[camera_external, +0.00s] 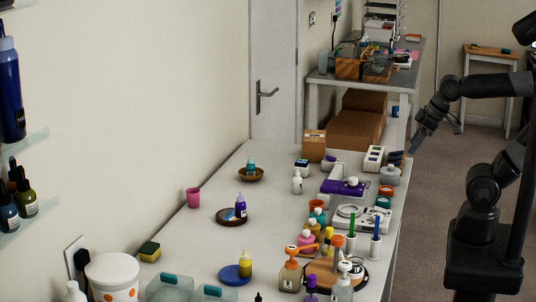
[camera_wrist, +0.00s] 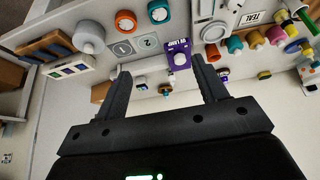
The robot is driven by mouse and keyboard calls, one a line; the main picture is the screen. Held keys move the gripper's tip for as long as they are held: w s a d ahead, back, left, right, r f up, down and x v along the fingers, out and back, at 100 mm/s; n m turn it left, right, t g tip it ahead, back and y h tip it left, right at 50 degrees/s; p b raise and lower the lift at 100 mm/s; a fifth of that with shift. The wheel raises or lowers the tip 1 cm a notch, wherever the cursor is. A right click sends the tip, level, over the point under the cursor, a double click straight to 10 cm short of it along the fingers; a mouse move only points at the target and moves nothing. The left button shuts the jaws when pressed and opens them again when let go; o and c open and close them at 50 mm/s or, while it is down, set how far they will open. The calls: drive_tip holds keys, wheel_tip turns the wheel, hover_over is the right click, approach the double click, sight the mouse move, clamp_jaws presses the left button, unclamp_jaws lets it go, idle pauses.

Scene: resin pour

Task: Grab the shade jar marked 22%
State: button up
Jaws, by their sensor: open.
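I cannot read a 22% mark on any jar in either view. Two small round jars or tubs stand side by side near the table's right edge: an orange one (camera_external: 386,190), also in the wrist view (camera_wrist: 125,21), and a teal one (camera_external: 382,202), also in the wrist view (camera_wrist: 158,12). A grey-white round container (camera_external: 390,175) stands behind them, also in the wrist view (camera_wrist: 88,36). My gripper (camera_external: 436,138) is open and empty, above the floor beside the table's far right end. In the wrist view my gripper (camera_wrist: 161,70) shows nothing between its fingers.
A purple UV lamp (camera_wrist: 179,56) stands by pads marked 1 and 2 (camera_wrist: 134,46). Several bottles and cups crowd the near right of the white table (camera_external: 222,185). Cardboard boxes (camera_external: 357,124) stand beyond it. The table's middle has bare room.

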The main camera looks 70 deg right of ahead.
drive_tip(key=g, duration=0.1)
hover_over(302, 161)
drive_tip(key=s, duration=0.3)
wheel_tip(302, 161, down, 10)
drive_tip(key=x, duration=1)
drive_tip(key=shift+s+d+f, duration=0.1)
drive_tip(key=shift+f, duration=0.1)
drive_tip(key=shift+c, duration=0.2)
drive_tip(key=c, duration=1.1)
